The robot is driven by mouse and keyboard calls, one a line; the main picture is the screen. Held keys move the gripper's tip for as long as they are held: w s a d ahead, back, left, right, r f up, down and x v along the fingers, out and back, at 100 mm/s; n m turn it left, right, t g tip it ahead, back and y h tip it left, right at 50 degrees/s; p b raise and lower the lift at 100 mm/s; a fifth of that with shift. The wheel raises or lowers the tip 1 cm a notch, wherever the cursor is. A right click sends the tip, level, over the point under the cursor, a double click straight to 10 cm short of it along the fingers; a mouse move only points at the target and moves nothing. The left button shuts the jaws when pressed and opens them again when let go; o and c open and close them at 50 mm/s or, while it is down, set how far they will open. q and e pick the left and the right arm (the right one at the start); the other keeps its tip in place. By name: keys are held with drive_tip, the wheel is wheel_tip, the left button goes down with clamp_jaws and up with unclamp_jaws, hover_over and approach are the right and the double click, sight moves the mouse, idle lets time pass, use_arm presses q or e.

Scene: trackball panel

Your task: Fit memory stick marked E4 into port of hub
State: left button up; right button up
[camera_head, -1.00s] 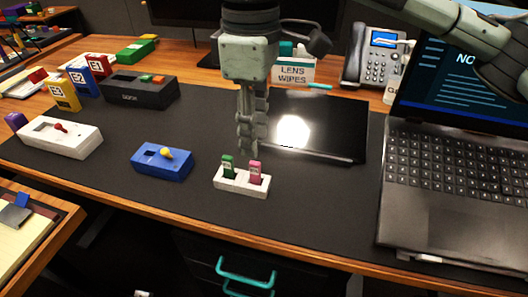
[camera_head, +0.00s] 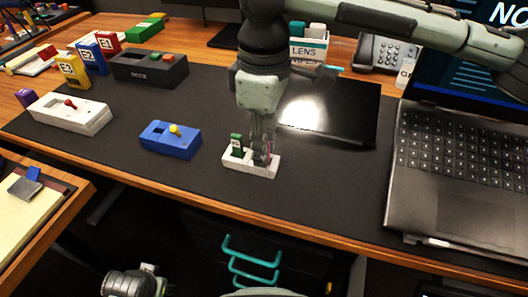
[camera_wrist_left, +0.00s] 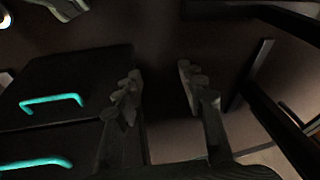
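A small white block (camera_head: 235,167) on the dark desk mat holds an upright green stick (camera_head: 236,145). A pink stick stands in its right part, now mostly hidden by my right gripper (camera_head: 261,156). The right fingers point down around the pink stick; whether they are closed on it is unclear. The small stick labels are too small to read, so I cannot tell which is E4. A black box (camera_head: 160,70) with green and orange pieces on top stands at the back left. In the left wrist view, my left gripper (camera_wrist_left: 157,90) is open and empty, near the drawers.
A blue box with a yellow knob (camera_head: 168,140) and a white box with a red knob (camera_head: 68,113) lie left. Marked red, blue and yellow blocks (camera_head: 88,58) stand behind. A laptop (camera_head: 455,180) is at right, a dark flat panel (camera_head: 335,115) behind the gripper.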

clamp_jaws()
drive_tip(key=shift+r, duration=0.55)
drive_tip(key=r, duration=0.2)
drive_tip(key=a+r, duration=0.1)
drive_tip(key=shift+s+r, duration=0.35)
use_arm(q)
drive_tip(key=shift+s+f+p, duration=0.3)
drive_tip(key=shift+f, duration=0.65)
use_arm(e)
drive_tip(key=s+a+r, duration=0.6)
drive_tip(key=s+a, duration=0.1)
drive_tip(key=shift+s+a, duration=0.2)
drive_tip(key=shift+a, duration=0.15)
